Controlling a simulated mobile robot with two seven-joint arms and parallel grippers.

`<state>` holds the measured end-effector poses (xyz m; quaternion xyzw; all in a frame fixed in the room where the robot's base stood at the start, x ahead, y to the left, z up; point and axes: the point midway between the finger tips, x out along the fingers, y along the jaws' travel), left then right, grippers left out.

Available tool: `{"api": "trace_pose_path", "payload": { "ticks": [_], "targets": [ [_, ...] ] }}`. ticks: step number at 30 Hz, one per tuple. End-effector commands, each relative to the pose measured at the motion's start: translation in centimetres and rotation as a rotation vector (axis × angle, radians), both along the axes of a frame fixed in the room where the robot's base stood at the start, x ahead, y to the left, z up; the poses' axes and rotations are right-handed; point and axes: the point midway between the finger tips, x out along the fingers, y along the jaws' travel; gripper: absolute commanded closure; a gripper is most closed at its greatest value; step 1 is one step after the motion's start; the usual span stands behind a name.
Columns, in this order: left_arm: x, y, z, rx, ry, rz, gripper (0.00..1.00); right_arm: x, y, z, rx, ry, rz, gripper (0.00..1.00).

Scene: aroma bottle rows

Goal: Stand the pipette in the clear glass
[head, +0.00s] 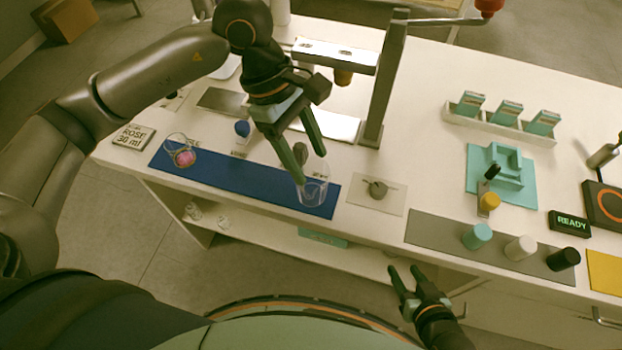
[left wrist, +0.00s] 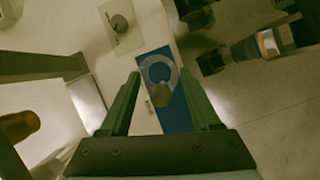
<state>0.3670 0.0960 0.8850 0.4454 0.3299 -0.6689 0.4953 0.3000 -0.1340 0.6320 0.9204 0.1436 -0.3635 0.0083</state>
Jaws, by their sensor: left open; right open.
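The clear glass (head: 312,193) stands on the right part of the blue mat (head: 225,180); its round rim shows in the left wrist view (left wrist: 148,68). A rounded grey-brown bulb, apparently the pipette's (head: 300,151), sits at the glass and overlaps its rim in the left wrist view (left wrist: 160,96). Its stem is mostly hidden, so I cannot tell how far it is inside. My left gripper (head: 311,167) is open above the glass, its fingers apart on either side of bulb and glass in the left wrist view (left wrist: 159,74). My right gripper (head: 405,270) is open and empty off the table's front edge.
A glass with pink contents (head: 180,143) stands at the mat's left end. A blue-topped item (head: 242,128) is behind the mat. A grey post (head: 385,90) rises behind the glass. Several capped items stand farther right.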

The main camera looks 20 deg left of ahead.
Motion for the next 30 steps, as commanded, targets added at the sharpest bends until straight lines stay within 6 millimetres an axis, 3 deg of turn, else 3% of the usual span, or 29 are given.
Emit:
{"api": "trace_pose_path", "payload": {
  "ticks": [7,21,30],
  "targets": [
    [0.3,0.6,1.5,-0.001,-0.003,0.002,0.37,-0.1,-0.1,-0.1,-0.002,0.005,0.0,0.5],
    [1.3,4.0,10.2,-0.001,-0.003,0.001,0.37,0.7,0.0,0.8,-0.001,-0.013,0.0,0.5],
    [1.4,4.6,11.6,0.0,0.0,0.0,0.37,0.6,0.1,0.7,0.001,-0.01,0.001,0.5]
  ]
}}
